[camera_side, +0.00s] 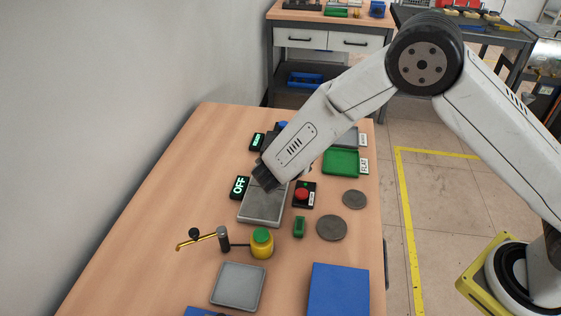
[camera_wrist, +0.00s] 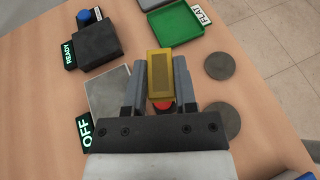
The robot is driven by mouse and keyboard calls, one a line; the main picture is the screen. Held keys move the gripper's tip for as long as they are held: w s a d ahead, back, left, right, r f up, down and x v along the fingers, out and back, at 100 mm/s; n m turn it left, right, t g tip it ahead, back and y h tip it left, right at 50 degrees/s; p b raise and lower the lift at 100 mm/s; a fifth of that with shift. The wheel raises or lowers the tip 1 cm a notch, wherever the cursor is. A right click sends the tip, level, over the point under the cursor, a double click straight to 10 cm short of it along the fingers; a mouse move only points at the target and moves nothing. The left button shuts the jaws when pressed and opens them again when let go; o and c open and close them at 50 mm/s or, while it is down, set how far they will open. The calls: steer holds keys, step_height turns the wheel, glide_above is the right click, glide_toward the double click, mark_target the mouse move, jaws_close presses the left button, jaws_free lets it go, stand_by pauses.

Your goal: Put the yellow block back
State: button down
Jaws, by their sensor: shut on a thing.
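The yellow block (camera_wrist: 160,75) is held between the two fingers of my gripper (camera_wrist: 158,85) in the wrist view. It hides part of a red button (camera_wrist: 162,105) below it. In the side view my gripper (camera_side: 266,176) is over the grey plate by the OFF display, and the block is hidden there behind my arm. The grey plate (camera_side: 262,208) lies beside the OFF display (camera_side: 240,187). A green tray (camera_side: 341,162) with a FLAT label is to the right. A grey tray (camera_side: 238,286) lies at the front of the table.
A yellow pot with a green top (camera_side: 262,243) stands by a brass-coloured rod (camera_side: 198,241). Two grey discs (camera_side: 332,228) lie on the right, with a small green block (camera_side: 299,227) beside them. A dark box (camera_wrist: 83,46) stands by the READY display (camera_wrist: 68,55).

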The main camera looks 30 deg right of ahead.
steer(key=w+d+r+n+t+y, duration=0.3)
steer(key=d+r+n+t, duration=0.1)
steer(key=r, duration=0.5)
steer(key=s+d+r+n+t+y, duration=0.3)
steer(key=s+r+n+y, duration=0.2)
steer(key=r, duration=0.1)
steer(key=shift+s+n, duration=0.3)
steer(key=shift+s, duration=0.1)
steer(key=shift+d, duration=0.1)
step_height(320, 180, down, 17)
steer(key=d+m, duration=0.1)
steer(key=d, duration=0.1)
steer(key=shift+s+h, duration=0.3)
steer(key=shift+s, duration=0.15)
